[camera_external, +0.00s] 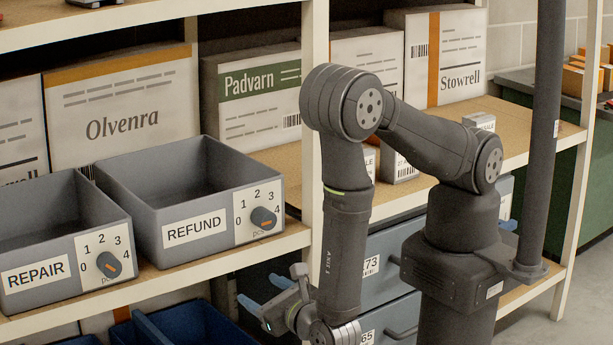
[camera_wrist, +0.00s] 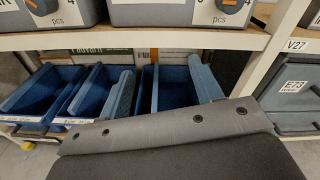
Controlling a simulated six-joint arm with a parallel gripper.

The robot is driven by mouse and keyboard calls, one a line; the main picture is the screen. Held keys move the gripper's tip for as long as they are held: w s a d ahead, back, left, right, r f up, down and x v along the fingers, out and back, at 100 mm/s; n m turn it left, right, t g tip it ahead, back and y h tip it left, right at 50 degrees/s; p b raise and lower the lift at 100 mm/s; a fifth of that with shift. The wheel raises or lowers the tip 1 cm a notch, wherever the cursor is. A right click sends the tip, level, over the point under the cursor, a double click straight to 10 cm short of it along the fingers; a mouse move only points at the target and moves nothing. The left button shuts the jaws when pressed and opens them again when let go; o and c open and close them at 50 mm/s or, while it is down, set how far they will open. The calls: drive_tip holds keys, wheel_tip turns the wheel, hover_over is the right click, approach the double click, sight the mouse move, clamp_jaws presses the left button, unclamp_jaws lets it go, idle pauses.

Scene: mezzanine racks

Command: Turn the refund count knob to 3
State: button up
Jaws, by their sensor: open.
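The grey REFUND bin (camera_external: 200,195) stands on the shelf, with a white dial plate marked 0 to 4 on its front. Its dark refund count knob (camera_external: 264,218) has an orange mark on the lower right side of the knob, toward the 4; the exact setting is hard to read. In the wrist view the refund knob (camera_wrist: 228,5) is cut off at the top edge. My gripper (camera_external: 257,288) is open and empty, with blue fingers, below the shelf edge and below the knob. The fingers also show in the wrist view (camera_wrist: 160,72), apart, in front of blue bins.
The grey REPAIR bin (camera_external: 45,265), with a similar knob (camera_external: 109,265), stands left of the REFUND bin. The shelf edge (camera_wrist: 150,41) runs above my fingers. Blue bins (camera_wrist: 88,88) sit below. A white upright (camera_external: 315,120) and grey drawers (camera_external: 392,262) stand to the right.

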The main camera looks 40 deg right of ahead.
drive_tip(key=d+r+n, duration=0.1)
drive_tip(key=d+r, duration=0.1)
drive_tip(key=d, duration=0.5)
drive_tip(key=d+r+n, duration=0.1)
drive_tip(key=d+r, duration=0.2)
drive_tip(key=d, duration=0.3)
approach(270, 222)
drive_tip(key=shift+t, duration=0.3)
drive_tip(key=shift+w+a+f, duration=0.1)
drive_tip(key=shift+w, duration=2.45)
drive_tip(key=shift+w+f, duration=0.1)
drive_tip(key=shift+w, duration=2.5)
drive_tip(key=shift+c, duration=0.5)
drive_tip(key=c, duration=0.9)
